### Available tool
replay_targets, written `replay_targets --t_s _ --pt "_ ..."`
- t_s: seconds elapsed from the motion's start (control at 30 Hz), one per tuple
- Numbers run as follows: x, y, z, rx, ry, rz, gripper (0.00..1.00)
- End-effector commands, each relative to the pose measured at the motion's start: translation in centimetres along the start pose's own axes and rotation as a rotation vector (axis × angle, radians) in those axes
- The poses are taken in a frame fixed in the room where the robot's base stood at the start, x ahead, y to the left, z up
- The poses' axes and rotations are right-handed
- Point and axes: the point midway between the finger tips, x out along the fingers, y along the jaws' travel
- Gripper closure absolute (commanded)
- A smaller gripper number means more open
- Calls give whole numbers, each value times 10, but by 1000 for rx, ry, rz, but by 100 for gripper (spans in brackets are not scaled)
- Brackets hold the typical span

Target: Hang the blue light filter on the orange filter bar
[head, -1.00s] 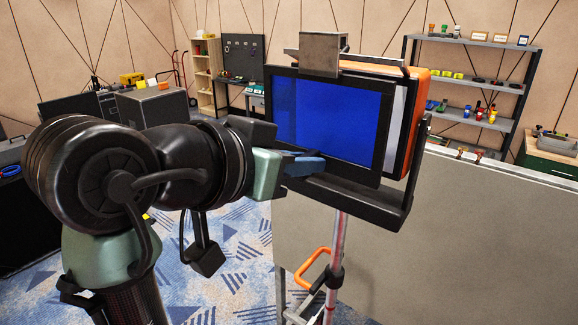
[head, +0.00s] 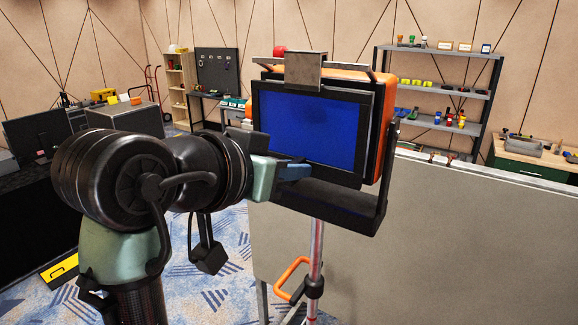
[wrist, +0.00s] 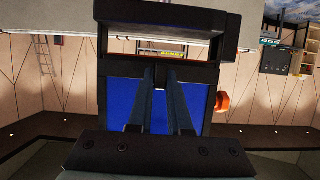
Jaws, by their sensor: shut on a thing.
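The blue light filter (head: 305,125) is a blue sheet in a dark frame, with a broad grey metal hook (head: 303,68) at its top. It stands upright in front of an orange-bodied lamp (head: 384,125). A thin dark bar (head: 270,60) runs along the lamp's top edge; the hook overlaps it, but I cannot tell whether it rests on it. My gripper (head: 292,172) is shut on the filter's lower edge, in front of the lamp. The wrist view shows the blue sheet (wrist: 122,105) behind my two fingers (wrist: 165,78); the hold itself is partly hidden.
The lamp sits in a dark yoke (head: 390,165) on a pole stand (head: 317,250) with an orange handle (head: 290,277). A large grey panel (head: 450,240) fills the right. Shelves (head: 440,90) and a workbench (head: 540,165) stand behind. Patterned carpet is open at lower left.

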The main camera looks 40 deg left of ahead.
Motion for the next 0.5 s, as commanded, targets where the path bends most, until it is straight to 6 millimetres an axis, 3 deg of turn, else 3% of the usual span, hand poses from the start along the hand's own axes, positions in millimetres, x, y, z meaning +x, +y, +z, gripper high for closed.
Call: replay_targets --t_s 0.1,0.13,0.3,0.5 --pt "0 0 0 0 1 0 100" --pt "0 0 0 0 1 0 78" --pt "0 0 0 0 1 0 48" --pt "0 0 0 0 0 0 48"
